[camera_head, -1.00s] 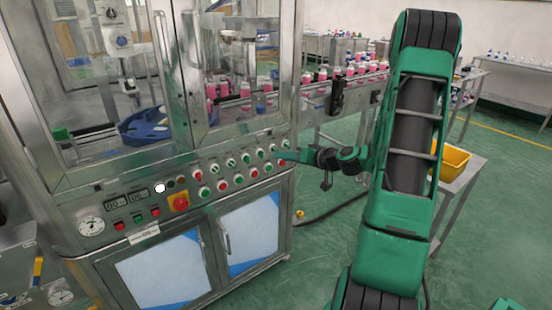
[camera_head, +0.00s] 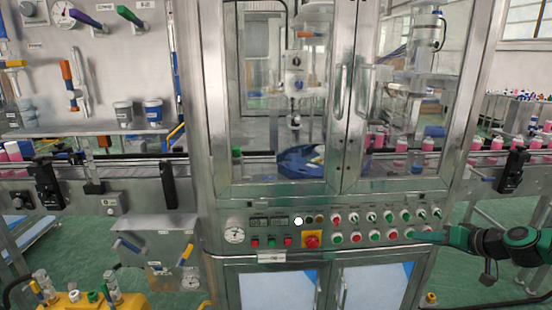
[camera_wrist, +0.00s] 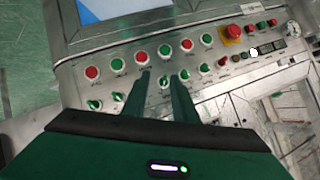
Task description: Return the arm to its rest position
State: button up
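My gripper (camera_head: 412,235) is at the lower right in the head view, in front of the right end of the machine's control panel (camera_head: 281,257). Part of my arm shows at the right edge; the rest is out of frame. The fingertips overlap the panel's rows of buttons and switches. I cannot tell whether they touch the panel.
The crimping machine's glass doors (camera_head: 287,110) stand above the panel. A conveyor (camera_head: 134,184) runs along both sides with pink bottles (camera_head: 400,146). A small metal box with valves (camera_head: 157,262) and a yellow tray (camera_head: 125,303) are at the lower left.

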jog(key=s+a+r+m+g+h, duration=0.1)
jog(key=s+a+r+g, duration=0.1)
jog(key=s, duration=0.9)
jog(key=s+a+r+m+g+h, duration=0.1)
jog(key=s+g, duration=0.4)
jog(key=s, duration=0.6)
jog(key=s+a+r+m+g+h, duration=0.2)
jog(key=s+a+r+g, duration=0.1)
jog(key=s, duration=0.9)
jog(key=shift+r+g, duration=0.5)
jog(key=shift+r, duration=0.05)
jog(key=shift+w+f, duration=0.25)
jog(key=shift+w, duration=0.35)
